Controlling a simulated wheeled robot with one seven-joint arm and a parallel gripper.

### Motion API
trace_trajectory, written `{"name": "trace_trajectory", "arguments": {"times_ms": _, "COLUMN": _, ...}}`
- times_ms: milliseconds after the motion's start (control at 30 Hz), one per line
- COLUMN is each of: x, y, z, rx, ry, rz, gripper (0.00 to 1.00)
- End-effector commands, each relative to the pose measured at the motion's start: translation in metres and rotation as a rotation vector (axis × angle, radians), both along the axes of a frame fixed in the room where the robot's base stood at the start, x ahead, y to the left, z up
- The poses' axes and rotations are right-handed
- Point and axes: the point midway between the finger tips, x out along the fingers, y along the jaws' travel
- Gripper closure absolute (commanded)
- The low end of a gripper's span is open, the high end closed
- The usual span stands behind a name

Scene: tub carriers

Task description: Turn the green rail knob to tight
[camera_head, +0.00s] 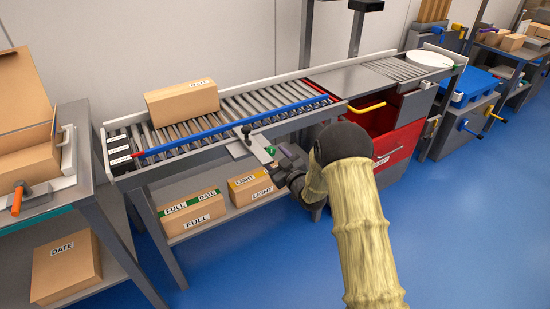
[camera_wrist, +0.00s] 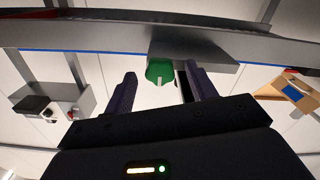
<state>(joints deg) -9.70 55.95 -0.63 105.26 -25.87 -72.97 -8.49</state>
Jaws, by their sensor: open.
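The green rail knob (camera_wrist: 159,70) shows in the wrist view under a grey block (camera_wrist: 195,50) by the rail. A short pale mark on it points toward the bottom of the picture. My gripper (camera_wrist: 161,76) is open, with one dark finger on each side of the knob. The knob appears between the fingertips with gaps on both sides; how deep it sits between them is hard to tell. In the head view my gripper (camera_head: 280,168) is at the front edge of the roller conveyor, and a small bit of green knob (camera_head: 270,151) shows beside it.
The roller conveyor (camera_head: 108,128) carries a cardboard box (camera_head: 182,103) behind a blue rail (camera_head: 236,126). A black knob (camera_head: 246,130) stands on a grey plate left of my gripper. Boxes lie on the shelf below. A red bin (camera_head: 400,144) stands right of my arm.

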Motion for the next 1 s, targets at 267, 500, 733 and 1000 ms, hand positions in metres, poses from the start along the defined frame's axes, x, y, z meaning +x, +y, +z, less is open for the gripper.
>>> {"name": "trace_trajectory", "arguments": {"times_ms": 267, "x": -0.007, "y": -0.005, "z": 0.001, "rx": 0.000, "ry": -0.002, "rz": 0.000, "gripper": 0.44}}
{"name": "trace_trajectory", "arguments": {"times_ms": 500, "x": -0.036, "y": -0.025, "z": 0.001, "rx": -0.001, "ry": 0.001, "rz": -0.002, "gripper": 0.44}}
{"name": "trace_trajectory", "arguments": {"times_ms": 733, "x": -0.072, "y": -0.050, "z": 0.001, "rx": -0.001, "ry": 0.001, "rz": -0.003, "gripper": 0.44}}
{"name": "trace_trajectory", "arguments": {"times_ms": 1000, "x": -0.117, "y": -0.080, "z": 0.000, "rx": 0.000, "ry": 0.002, "rz": -0.004, "gripper": 0.44}}
